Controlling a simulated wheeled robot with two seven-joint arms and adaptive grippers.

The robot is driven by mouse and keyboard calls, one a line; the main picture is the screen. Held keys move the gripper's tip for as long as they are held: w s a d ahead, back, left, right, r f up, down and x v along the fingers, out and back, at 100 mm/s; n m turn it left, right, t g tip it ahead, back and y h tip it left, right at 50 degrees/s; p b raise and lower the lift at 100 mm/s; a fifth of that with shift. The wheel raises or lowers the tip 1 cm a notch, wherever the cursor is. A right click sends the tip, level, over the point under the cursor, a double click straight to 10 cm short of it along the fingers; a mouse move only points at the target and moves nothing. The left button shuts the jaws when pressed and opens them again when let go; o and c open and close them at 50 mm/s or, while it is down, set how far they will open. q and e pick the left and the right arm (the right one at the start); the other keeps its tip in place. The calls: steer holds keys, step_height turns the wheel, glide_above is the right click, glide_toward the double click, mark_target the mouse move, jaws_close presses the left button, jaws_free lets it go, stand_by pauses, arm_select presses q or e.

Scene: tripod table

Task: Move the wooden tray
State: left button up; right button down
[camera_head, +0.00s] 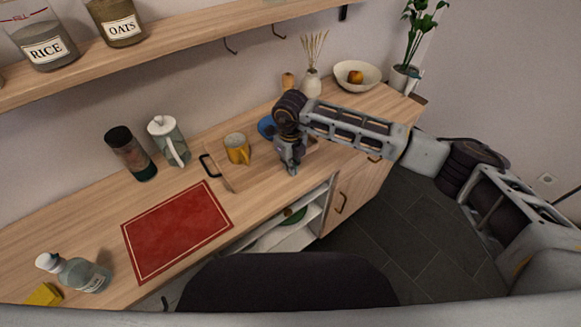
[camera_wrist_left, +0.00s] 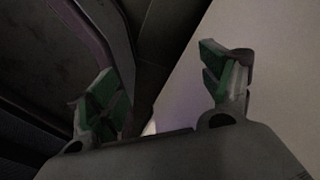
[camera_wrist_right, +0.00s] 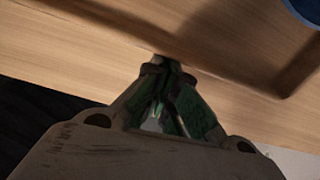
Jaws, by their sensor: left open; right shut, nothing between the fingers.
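The wooden tray (camera_head: 252,174) lies on the counter right of the red mat, with a dark handle at its left end. A yellow mug (camera_head: 237,149) and a blue item (camera_head: 266,127) stand on it. My right gripper (camera_head: 291,170) points down at the tray's near side; the arm hides the tray's right end. In the right wrist view its fingers (camera_wrist_right: 168,78) are shut and empty, close to the tray's rim (camera_wrist_right: 215,76); I cannot tell whether they touch it. My left gripper (camera_wrist_left: 165,95) is open and empty in the left wrist view, and out of the head view.
A bowl (camera_head: 357,75) and a reed vase (camera_head: 312,82) stand behind right. A shelf (camera_head: 190,38) overhangs the back. A bottle (camera_head: 76,273) stands near left.

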steer(key=shift+w, duration=0.1)
arm_select(q)
steer(key=shift+s+d+f, duration=0.1)
steer(key=shift+s+d, duration=0.25)
steer(key=shift+s, duration=0.25)
arm_select(e)
steer(key=shift+r, duration=0.2)
steer(key=shift+r, duration=0.6)
arm_select(q)
steer(key=shift+w+a, duration=0.1)
steer(key=shift+w, duration=0.05)
arm_select(e)
step_height(320, 180, up, 10)
steer(key=shift+r, duration=0.25)
